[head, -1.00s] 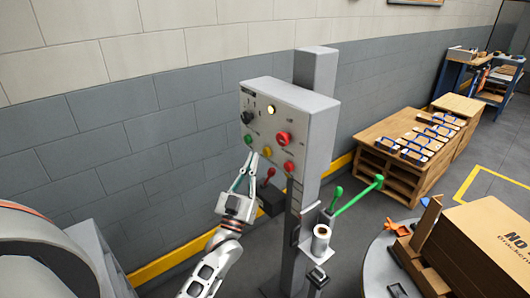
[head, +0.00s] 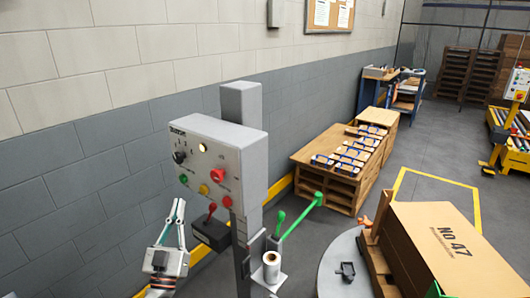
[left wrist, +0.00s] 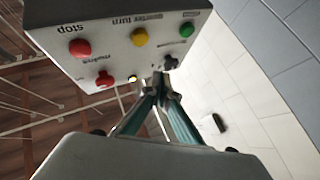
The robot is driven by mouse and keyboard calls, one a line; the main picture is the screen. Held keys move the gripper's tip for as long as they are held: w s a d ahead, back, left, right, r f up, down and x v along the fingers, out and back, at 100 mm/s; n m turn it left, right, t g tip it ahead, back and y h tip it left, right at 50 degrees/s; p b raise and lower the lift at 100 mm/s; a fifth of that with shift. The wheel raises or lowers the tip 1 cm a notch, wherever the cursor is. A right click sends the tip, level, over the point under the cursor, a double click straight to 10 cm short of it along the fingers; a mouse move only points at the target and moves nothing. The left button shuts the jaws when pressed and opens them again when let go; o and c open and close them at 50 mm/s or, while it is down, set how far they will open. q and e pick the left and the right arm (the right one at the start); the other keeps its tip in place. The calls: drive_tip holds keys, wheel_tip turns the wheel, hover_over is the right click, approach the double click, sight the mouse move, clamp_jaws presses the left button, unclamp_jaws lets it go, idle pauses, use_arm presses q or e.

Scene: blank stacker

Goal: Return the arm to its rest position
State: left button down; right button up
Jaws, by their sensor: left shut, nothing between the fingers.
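My left gripper (head: 177,210) is shut and empty, with its teal-sided fingers pointing up. In the head view it is below and left of the grey control box (head: 240,165), apart from it in the picture. The left wrist view shows the closed fingertips (left wrist: 159,84) in front of the box (left wrist: 115,38), which appears upside down with its red, yellow and green buttons. My right gripper is out of view.
The box is on a grey post (head: 240,100) near the block wall. A black box with a red lever (head: 211,211) is close right of my gripper. Green levers (head: 315,201) and a large carton (head: 445,245) are farther right.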

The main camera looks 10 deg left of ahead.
use_arm(q)
drive_tip(key=s+d+f+m+g+h, duration=0.2)
drive_tip(key=s+d+f+g, duration=0.15)
drive_tip(key=f, duration=0.45)
drive_tip(key=s+d+f+m+g+h, duration=0.1)
drive_tip(key=s+d+f+g+h, duration=0.25)
drive_tip(key=f, duration=0.55)
drive_tip(key=s+d+f+m+g, duration=0.25)
drive_tip(key=s+d+f, duration=0.25)
drive_tip(key=f, duration=0.3)
drive_tip(key=s+d+f+g, duration=0.4)
drive_tip(key=s+f+g, duration=0.1)
drive_tip(key=s+f, duration=0.4)
drive_tip(key=shift+s, duration=0.95)
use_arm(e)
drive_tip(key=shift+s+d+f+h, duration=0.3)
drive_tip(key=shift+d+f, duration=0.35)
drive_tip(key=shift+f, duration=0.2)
use_arm(q)
drive_tip(key=shift+r+m, duration=0.1)
drive_tip(key=shift+m, duration=0.15)
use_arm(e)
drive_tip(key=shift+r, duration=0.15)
use_arm(q)
drive_tip(key=shift+w+d, duration=0.1)
drive_tip(key=shift+d, duration=0.05)
idle(1.8)
